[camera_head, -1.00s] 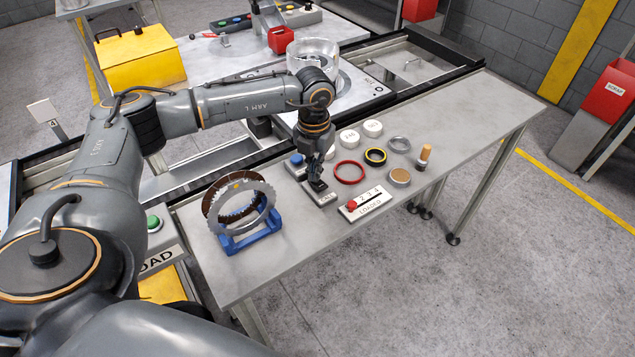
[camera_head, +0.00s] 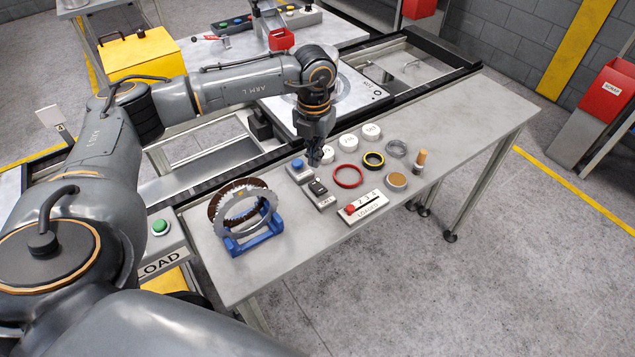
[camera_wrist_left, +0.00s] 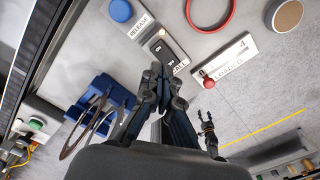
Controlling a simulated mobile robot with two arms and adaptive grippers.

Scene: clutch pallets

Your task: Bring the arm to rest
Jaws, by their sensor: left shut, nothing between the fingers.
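My left gripper (camera_head: 315,158) points down above the grey bench (camera_head: 465,125), just behind a small rocker switch box (camera_head: 319,190). Its fingers are together and hold nothing. In the left wrist view the closed fingertips (camera_wrist_left: 159,75) show below the switch box (camera_wrist_left: 165,52), apart from it as far as I can tell. My left arm (camera_head: 250,82) reaches in from the left, over the conveyor frame.
On the bench stand a blue rack (camera_head: 255,243) with toothed discs, a blue release button (camera_head: 298,165), a red ring (camera_head: 348,177), a black-yellow ring (camera_head: 374,160), a loaded counter (camera_head: 363,206) and an upright tan-topped peg (camera_head: 420,160). The bench's front right is clear.

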